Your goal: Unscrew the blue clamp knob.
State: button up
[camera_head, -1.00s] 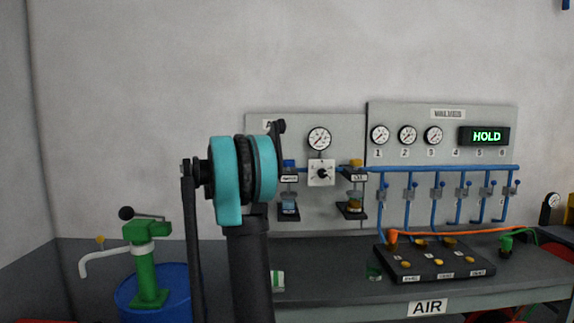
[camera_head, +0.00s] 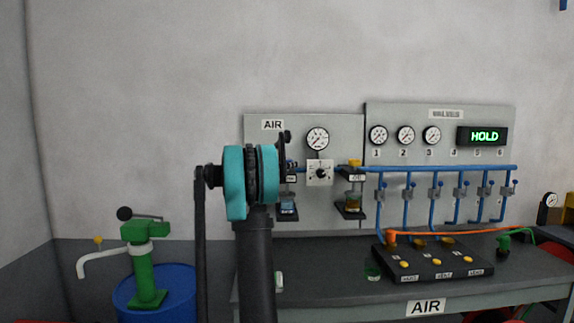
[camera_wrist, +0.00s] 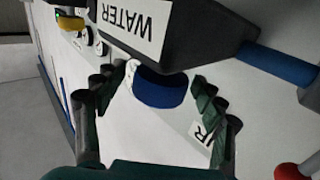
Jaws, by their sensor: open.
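The blue clamp knob (camera_wrist: 162,88) is a short blue cylinder in the middle of the wrist view, under a dark block with a WATER label (camera_wrist: 128,22). My gripper (camera_wrist: 163,76) is open, with one dark green finger on each side of the knob. Gaps show between the knob and both fingers, and nothing is held. In the head view my teal and black arm stands in front of the left part of the panel. There the knob is mostly hidden behind my arm's end, above the water bowl (camera_head: 287,205).
Blue pipes (camera_head: 450,168) run along the panel. A black button box (camera_head: 435,262) sits on the bench. A green pump (camera_head: 145,265) on a blue drum stands left.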

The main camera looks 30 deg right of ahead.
jog(key=shift+c, duration=0.6)
jog(key=c, duration=1.1)
jog(key=shift+o, duration=0.2)
